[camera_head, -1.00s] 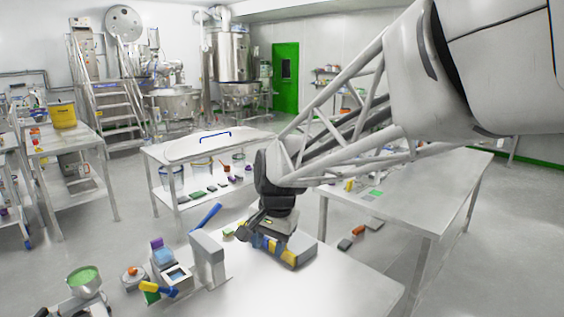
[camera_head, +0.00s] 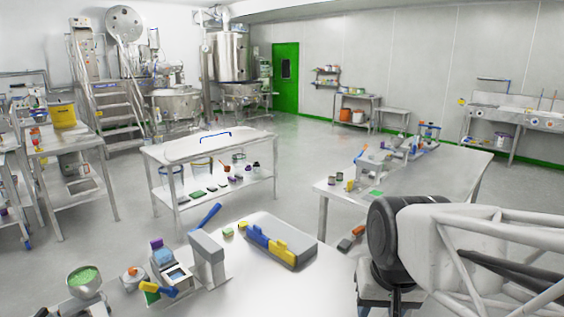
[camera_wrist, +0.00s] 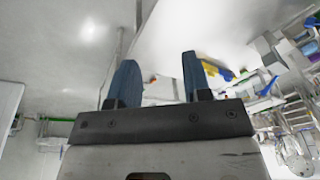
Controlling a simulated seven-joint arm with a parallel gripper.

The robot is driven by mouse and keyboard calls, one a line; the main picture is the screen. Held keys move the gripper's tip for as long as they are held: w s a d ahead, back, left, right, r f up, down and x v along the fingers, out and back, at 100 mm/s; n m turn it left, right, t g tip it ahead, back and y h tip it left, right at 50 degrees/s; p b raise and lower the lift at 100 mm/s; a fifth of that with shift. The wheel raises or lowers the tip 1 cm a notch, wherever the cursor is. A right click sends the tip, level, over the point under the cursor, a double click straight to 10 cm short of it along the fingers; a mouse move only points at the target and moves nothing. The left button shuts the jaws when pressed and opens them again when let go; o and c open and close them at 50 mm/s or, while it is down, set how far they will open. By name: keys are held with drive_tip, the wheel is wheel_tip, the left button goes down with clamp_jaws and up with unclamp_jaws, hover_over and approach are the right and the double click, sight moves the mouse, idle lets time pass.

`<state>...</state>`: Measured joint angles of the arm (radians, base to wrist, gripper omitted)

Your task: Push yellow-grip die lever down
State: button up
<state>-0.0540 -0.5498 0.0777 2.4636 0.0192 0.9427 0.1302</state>
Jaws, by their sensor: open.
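A grey block (camera_head: 290,256) lies on the near table with a blue bar and a yellow piece (camera_head: 278,247) along it. The yellow piece also shows small in the wrist view (camera_wrist: 209,68), beyond the right finger. Another yellow grip (camera_head: 149,286) with a blue part sits at the table's left, by a small grey device. I cannot tell for certain which yellow part is the die lever, nor whether it is up or down. My gripper (camera_wrist: 157,65) is open and empty, with its blue fingers apart from everything. In the head view its fingers are not visible.
The near table (camera_head: 290,295) is bare in its front middle. A grey upright post (camera_head: 207,258) with a blue lever (camera_head: 209,216) stands left of the block. A bowl of green material (camera_head: 84,281) is further left. A second table (camera_head: 455,175) with equipment stands behind my arm.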

drive_tip(key=shift+n, duration=0.4)
drive_tip(key=s, duration=0.1)
drive_tip(key=s+d+f, duration=0.1)
drive_tip(key=s, duration=0.1)
drive_tip(key=s+d, duration=0.1)
drive_tip(key=shift+s+d+f, duration=0.15)
drive_tip(key=shift+s+d, duration=0.05)
drive_tip(key=shift+d, duration=0.05)
